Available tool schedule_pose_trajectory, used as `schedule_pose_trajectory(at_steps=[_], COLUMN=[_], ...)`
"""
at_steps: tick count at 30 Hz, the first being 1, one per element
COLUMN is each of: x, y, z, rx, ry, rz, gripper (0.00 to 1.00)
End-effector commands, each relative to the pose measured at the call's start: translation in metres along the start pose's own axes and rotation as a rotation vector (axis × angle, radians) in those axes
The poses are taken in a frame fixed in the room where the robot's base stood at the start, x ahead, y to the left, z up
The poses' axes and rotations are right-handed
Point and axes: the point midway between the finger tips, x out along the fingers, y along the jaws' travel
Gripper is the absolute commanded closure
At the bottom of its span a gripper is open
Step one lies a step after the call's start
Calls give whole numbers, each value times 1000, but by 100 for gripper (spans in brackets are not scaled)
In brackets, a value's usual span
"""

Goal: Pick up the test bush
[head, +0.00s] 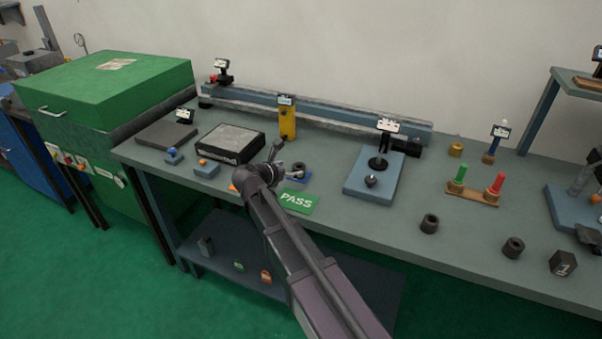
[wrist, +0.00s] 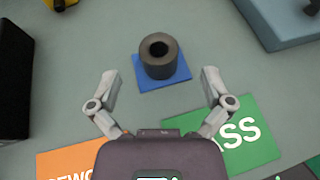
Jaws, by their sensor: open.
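A dark grey hollow bush (wrist: 158,58) stands upright on a small blue pad (wrist: 178,83) in the wrist view. I take it for the test bush; it also shows in the head view (head: 298,169), close to my gripper. My gripper (wrist: 160,84) is open and empty. Its two fingers are apart, one to each side of the blue pad's near edge, and the bush is ahead of them, not between the fingertips. My arm hides part of the bench around the gripper in the head view.
A green PASS card (head: 297,202) and an orange card (wrist: 72,160) lie by the pad. A black-rimmed plate (head: 232,144) and yellow post (head: 288,121) stand nearby. A blue fixture (head: 373,176) is to the right. Two other dark bushes (head: 429,223) (head: 513,247) stand further right.

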Motion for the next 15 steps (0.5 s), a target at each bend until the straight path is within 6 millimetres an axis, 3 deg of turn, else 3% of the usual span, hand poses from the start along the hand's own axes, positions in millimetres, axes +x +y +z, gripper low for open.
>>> schedule_pose_trajectory(at_steps=[8,15], x=[2,24], y=[0,2], z=[-1,-5], rx=[0,0], ry=[0,0], rz=[0,0], gripper=[0,0])
